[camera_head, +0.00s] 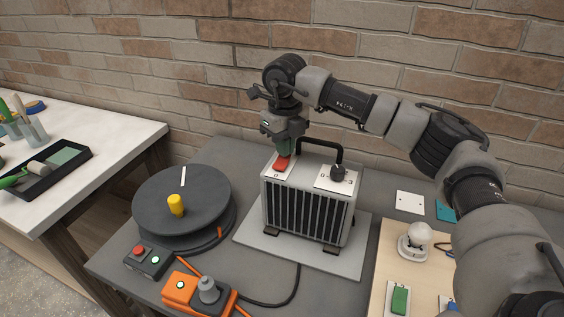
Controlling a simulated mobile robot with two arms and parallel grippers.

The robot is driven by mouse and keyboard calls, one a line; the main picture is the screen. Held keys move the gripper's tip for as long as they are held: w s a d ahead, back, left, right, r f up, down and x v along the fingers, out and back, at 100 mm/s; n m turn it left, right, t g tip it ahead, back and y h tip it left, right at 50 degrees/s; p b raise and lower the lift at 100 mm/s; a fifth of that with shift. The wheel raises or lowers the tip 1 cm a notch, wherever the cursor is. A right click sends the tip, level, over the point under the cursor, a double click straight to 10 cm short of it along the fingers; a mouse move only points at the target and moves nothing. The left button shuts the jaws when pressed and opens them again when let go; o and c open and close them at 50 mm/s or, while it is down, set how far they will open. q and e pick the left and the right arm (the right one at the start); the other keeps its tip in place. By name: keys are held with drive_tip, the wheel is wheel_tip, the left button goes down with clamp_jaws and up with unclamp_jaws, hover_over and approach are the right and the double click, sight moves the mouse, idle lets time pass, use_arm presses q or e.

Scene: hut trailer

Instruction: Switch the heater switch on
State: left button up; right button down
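The heater (305,212) is a light grey box with a black front grille and a black top handle. It stands on a grey plate (256,233) on the dark table. A red switch (281,163) sits on a white plate at the left of the heater's top, and a dark knob (338,174) sits on the right. My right gripper (285,148) points down at the red switch, touching it or just above it; I cannot tell which. Its fingers look close together, but their gap is hidden. My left gripper is not in view.
A dark round reel (180,202) with a yellow knob stands left of the heater. In front are a button box (149,260) and an orange plug unit (198,293). A wooden board (395,262) with a bulb and switches is at right. A brick wall closes the back.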

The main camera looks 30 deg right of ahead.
drive_tip(key=shift+f, duration=0.25)
drive_tip(key=shift+r, duration=0.15)
drive_tip(key=shift+r+p, duration=2.35)
drive_tip(key=shift+r, duration=1.15)
drive_tip(key=shift+f, duration=0.1)
